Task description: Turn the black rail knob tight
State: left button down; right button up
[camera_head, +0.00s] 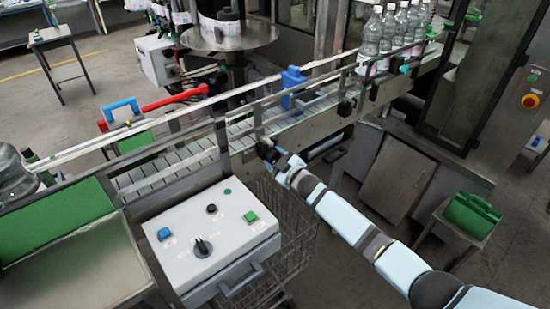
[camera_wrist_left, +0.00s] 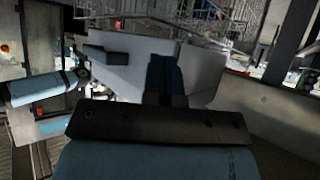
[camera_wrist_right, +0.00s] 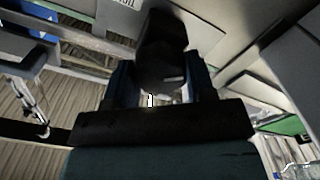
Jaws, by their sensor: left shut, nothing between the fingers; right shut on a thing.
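The black rail knob (camera_wrist_right: 163,48) sits between the two fingers of my right gripper in the right wrist view. My right gripper (camera_wrist_right: 160,85) is shut on it, with one finger on each side. My left gripper (camera_wrist_left: 165,75) shows only in the left wrist view. Its fingers are together and empty, and it is away from the knob.
The conveyor (camera_head: 190,155) runs diagonally past my right gripper, with clear bottles (camera_head: 375,35) at its far end. A blue block (camera_head: 292,78) stands at the rail. A white control box (camera_head: 205,235) and a wire basket (camera_head: 285,225) are in front.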

dwell(0.4)
jog(key=o, duration=0.9)
jog(key=shift+s+d, duration=0.25)
jog(key=shift+s, duration=0.05)
jog(key=b+v, duration=0.2)
jog(key=v, duration=1.1)
jog(key=shift+s, duration=0.15)
